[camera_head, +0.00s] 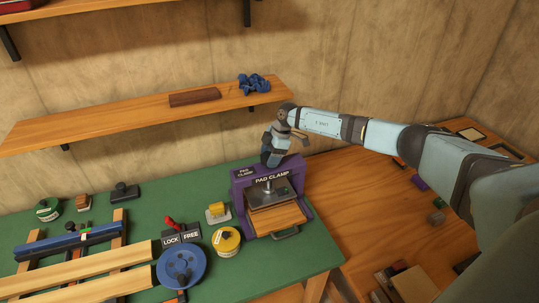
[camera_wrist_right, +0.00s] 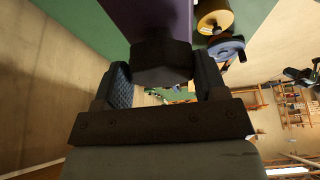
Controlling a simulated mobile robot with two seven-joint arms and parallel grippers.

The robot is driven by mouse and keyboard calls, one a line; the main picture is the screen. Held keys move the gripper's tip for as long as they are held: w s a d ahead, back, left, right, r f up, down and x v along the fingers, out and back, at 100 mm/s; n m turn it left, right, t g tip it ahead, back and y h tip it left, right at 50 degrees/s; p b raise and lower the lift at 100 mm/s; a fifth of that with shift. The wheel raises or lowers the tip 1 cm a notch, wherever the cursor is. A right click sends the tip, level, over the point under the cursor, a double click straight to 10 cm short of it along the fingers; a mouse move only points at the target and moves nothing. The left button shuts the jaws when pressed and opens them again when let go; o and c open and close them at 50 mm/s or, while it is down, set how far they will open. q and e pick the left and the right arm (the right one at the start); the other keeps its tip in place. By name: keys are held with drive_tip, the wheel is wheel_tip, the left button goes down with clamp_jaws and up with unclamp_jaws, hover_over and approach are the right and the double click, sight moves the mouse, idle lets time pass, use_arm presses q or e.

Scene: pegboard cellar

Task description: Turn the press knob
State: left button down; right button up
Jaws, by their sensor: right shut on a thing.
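The purple press (camera_head: 305,197), labelled PAD CLAMP, stands at the right end of the green bench top. A metal pad sits under its arch, above a wooden block (camera_head: 277,215). My right gripper (camera_head: 270,157) reaches down to the top of the press from behind. In the right wrist view the dark, faceted press knob (camera_wrist_right: 161,62) is between the fingers of my right gripper (camera_wrist_right: 164,84), which is shut on it. The purple press body (camera_wrist_right: 148,18) shows just beyond the knob. In the head view the gripper mostly hides the knob. My left gripper is not in view.
A shelf (camera_head: 130,125) with a brown block and a blue object hangs behind the press. A blue wheel (camera_head: 182,263), a LOCK/FREE lever (camera_head: 181,237) and a yellow tin (camera_head: 227,241) stand left of the press. A wooden table (camera_head: 370,200) lies to the right.

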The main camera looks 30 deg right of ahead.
drive_tip(key=shift+m+t, duration=0.4)
drive_tip(key=shift+m, duration=0.5)
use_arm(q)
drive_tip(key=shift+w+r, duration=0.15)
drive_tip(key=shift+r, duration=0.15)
use_arm(e)
drive_tip(key=shift+m, duration=0.3)
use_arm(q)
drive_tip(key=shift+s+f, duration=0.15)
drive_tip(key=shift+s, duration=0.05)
use_arm(e)
drive_tip(key=shift+h, duration=0.3)
drive_tip(key=o, duration=0.9)
drive_tip(key=shift+o, duration=0.2)
use_arm(q)
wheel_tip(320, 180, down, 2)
drive_tip(key=b, duration=0.3)
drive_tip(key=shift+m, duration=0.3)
use_arm(e)
drive_tip(key=v, duration=1.4)
drive_tip(key=shift+s, duration=0.15)
